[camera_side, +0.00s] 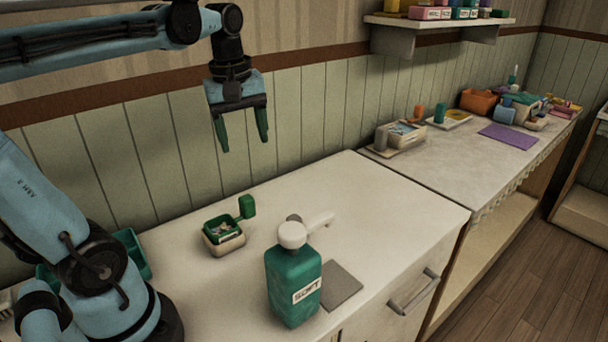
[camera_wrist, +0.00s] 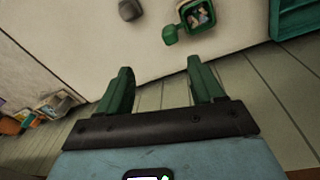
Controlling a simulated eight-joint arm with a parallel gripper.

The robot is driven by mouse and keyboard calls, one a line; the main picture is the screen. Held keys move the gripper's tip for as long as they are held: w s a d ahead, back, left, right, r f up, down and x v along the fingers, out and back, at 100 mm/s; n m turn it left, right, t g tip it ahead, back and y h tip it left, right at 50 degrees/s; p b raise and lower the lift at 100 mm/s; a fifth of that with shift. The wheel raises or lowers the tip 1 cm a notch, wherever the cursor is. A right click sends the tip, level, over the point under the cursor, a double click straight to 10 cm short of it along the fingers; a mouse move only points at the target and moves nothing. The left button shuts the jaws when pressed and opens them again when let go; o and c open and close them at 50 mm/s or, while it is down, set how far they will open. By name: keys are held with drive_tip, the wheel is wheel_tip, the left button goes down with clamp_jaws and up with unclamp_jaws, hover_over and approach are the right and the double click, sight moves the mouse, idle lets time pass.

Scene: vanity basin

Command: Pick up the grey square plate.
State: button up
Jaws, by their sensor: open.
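The grey square plate (camera_side: 341,287) appears to be the flat grey square lying on the white counter, just right of a green bottle (camera_side: 293,285) with a white cap. The bottle hides part of its left side. I do not make out the plate in the wrist view. My gripper (camera_side: 244,146) is open and empty, high above the back of the counter, with fingers pointing down. It is up and left of the plate in the side view. In the wrist view its two green fingers (camera_wrist: 160,70) are spread apart with nothing between them.
A small green-lidded box (camera_side: 224,240) with items inside stands open left of the bottle; it also shows in the wrist view (camera_wrist: 199,14). A small grey object (camera_wrist: 130,10) lies near it. A shelf (camera_side: 440,22) hangs at the back right. The counter's right part is clear.

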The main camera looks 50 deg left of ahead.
drive_tip(key=m+g, duration=0.1)
drive_tip(key=m, duration=1.4)
hover_over(294, 217)
wheel_tip(294, 217, down, 9)
drive_tip(key=f, duration=0.6)
drive_tip(key=shift+s+a+f, duration=0.2)
drive_tip(key=shift+s+f, duration=0.05)
drive_tip(key=shift+f, duration=0.15)
drive_tip(key=shift+w+d+f, duration=0.15)
drive_tip(key=shift+f, duration=1.15)
drive_tip(key=shift+w+d+f, duration=0.1)
drive_tip(key=shift+f, duration=1.2)
drive_tip(key=shift+c, duration=0.5)
clamp_jaws()
